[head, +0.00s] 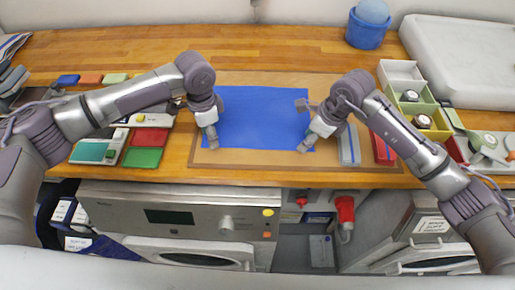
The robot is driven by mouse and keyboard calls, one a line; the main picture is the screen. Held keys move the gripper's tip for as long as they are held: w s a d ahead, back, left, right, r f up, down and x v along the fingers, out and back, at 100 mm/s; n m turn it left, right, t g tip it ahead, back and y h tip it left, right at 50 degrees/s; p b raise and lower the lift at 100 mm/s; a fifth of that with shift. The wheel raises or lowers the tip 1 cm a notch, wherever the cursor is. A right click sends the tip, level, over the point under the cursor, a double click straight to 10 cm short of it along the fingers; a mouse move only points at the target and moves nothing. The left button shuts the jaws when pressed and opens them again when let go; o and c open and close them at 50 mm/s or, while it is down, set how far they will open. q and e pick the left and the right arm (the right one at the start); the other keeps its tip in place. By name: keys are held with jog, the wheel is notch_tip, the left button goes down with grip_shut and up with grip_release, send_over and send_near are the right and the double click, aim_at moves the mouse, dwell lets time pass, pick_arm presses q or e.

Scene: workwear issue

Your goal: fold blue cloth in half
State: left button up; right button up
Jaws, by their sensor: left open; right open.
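The blue cloth (260,115) lies flat and spread out on a brown board (240,158) on the wooden counter, in the head view. My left gripper (215,149) points down at the cloth's near left corner. My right gripper (303,148) points down at the cloth's near right corner. Both are open, and no cloth is seen lifted. The fingertips are small in the picture, so I cannot tell if they touch the cloth. The grippers and wrists hide parts of the cloth's left and right edges.
Red and green flat items (143,157) lie left of the board. A blue-grey case (348,146) and a red one (382,148) lie to the right. Trays (402,75), a blue bucket (367,30) and a white bin (465,60) stand at the right.

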jog(key=shift+f, duration=0.1)
pick_arm(q)
jog(key=shift+f+b, duration=0.3)
pick_arm(e)
jog(key=shift+f, duration=0.2)
pick_arm(q)
jog(key=shift+r, duration=0.1)
jog(key=shift+c, duration=0.5)
pick_arm(e)
jog(key=shift+r, duration=0.1)
jog(key=shift+c, duration=0.5)
pick_arm(q)
jog(key=c, duration=0.5)
pick_arm(e)
jog(key=c, duration=0.5)
pick_arm(q)
jog(key=c, duration=0.3)
pick_arm(e)
jog(key=c, duration=0.3)
pick_arm(q)
grip_shut()
pick_arm(e)
jog(key=shift+s, duration=0.1)
grip_shut()
pick_arm(q)
jog(key=shift+s, duration=0.15)
